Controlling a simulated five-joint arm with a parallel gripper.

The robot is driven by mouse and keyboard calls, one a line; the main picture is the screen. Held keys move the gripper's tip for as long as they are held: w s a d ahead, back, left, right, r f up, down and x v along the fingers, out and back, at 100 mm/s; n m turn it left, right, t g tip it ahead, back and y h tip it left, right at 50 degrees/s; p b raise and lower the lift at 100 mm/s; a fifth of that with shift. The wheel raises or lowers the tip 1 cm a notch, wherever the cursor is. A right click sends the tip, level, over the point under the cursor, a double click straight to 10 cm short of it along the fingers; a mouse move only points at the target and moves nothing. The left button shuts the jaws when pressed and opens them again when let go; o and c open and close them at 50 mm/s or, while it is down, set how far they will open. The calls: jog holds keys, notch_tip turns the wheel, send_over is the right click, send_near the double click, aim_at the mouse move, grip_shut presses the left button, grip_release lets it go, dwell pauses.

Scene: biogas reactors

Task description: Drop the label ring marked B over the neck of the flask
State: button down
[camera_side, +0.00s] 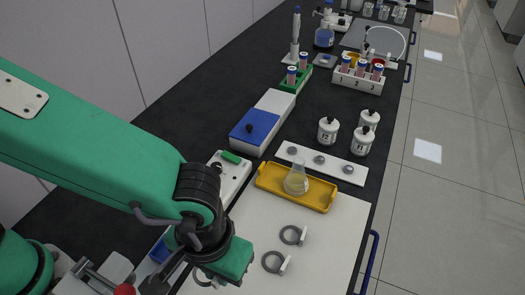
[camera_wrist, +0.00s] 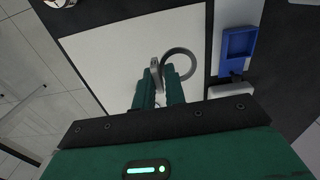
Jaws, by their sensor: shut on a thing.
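In the side view, the flask (camera_side: 297,178) with pale yellow liquid stands upright in a yellow tray (camera_side: 322,203), its neck free. Two grey label rings, an upper one (camera_side: 291,235) and a lower one (camera_side: 273,262), lie on the white board with pale tags. A third grey ring (camera_wrist: 180,63) is at my gripper (camera_wrist: 160,82), whose fingers are shut on its tag (camera_wrist: 155,68) in the wrist view. In the side view this ring (camera_side: 204,281) is partly hidden by my gripper. Its height above the board and all the tag letters cannot be made out.
The white board (camera_side: 335,240) is clear right of the loose rings. Behind the tray are a white strip (camera_side: 340,169) with small round pieces, white bottles (camera_side: 328,130) and a blue-and-white box (camera_side: 255,126). A tube rack (camera_side: 358,78) stands farther back.

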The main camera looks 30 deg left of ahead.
jog(key=shift+w, duration=0.15)
jog(key=w+r+m, duration=0.2)
jog(key=w+m, duration=1.2)
jog(key=m, duration=0.1)
jog(key=w+r+m, duration=0.2)
jog(key=w+m, duration=1.3)
jog(key=shift+w+r, duration=0.2)
jog(key=shift+r, duration=0.15)
jog(key=shift+f, duration=0.2)
jog(key=shift+f, duration=1.9)
jog(key=shift+f, duration=0.85)
dwell(1.6)
